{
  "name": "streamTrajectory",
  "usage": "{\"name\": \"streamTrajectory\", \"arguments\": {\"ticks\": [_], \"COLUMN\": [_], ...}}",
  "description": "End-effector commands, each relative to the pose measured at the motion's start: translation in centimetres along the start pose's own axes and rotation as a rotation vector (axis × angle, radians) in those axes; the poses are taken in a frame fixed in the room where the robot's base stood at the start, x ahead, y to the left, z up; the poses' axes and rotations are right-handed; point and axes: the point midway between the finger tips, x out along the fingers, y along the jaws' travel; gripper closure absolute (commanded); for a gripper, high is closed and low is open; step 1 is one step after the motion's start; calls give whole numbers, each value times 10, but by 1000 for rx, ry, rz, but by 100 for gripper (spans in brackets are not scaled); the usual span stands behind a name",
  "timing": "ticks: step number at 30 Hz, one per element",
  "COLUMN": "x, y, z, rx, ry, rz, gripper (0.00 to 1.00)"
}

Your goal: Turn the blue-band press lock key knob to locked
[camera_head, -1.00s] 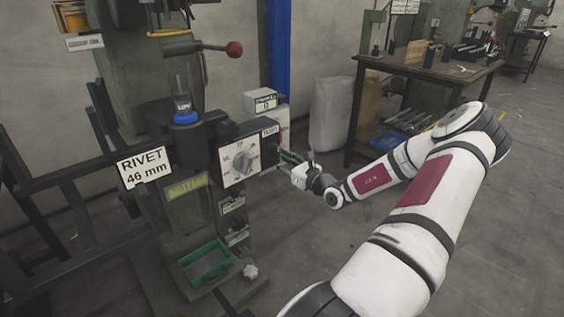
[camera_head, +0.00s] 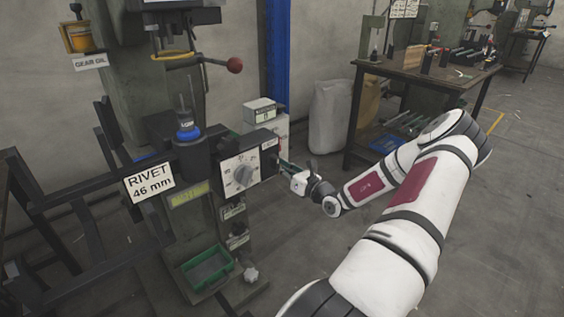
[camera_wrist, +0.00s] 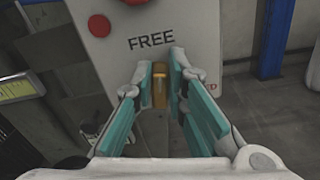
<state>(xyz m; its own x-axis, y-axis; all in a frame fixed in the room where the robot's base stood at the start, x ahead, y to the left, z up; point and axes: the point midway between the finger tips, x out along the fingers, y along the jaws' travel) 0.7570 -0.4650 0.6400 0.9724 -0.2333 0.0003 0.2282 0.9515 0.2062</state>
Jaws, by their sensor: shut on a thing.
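The blue-band press (camera_head: 188,133) stands at the left in the head view, with a blue ring on its post. Its control box (camera_head: 240,163) has a grey dial on the front. The wrist view shows the box's side plate (camera_wrist: 150,20), marked FREE, with a label ending in D partly hidden behind the right finger. My gripper (camera_wrist: 162,90) is at this side plate, its teal fingers on either side of a small brass-coloured key knob (camera_wrist: 159,85), shut on it. The knob's lower part and exact turn are hard to make out. In the head view the knob is hidden.
A red button (camera_wrist: 99,25) sits on the plate above left of the knob. A green tray (camera_head: 208,266) is low on the press. A red-ball lever (camera_head: 235,65) sticks out above. A workbench (camera_head: 425,70) stands behind my arm; the floor between is mostly clear.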

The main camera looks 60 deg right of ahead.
Motion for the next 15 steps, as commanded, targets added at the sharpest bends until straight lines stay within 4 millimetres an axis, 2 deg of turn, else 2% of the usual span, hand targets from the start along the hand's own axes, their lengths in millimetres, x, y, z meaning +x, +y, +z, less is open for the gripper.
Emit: {"name": "streamTrajectory", "arguments": {"ticks": [2,15], "x": [0,0], "y": [1,-6], "z": [4,1], "rx": [65,480], "ry": [3,1], "rz": [2,0], "gripper": [100,100]}}
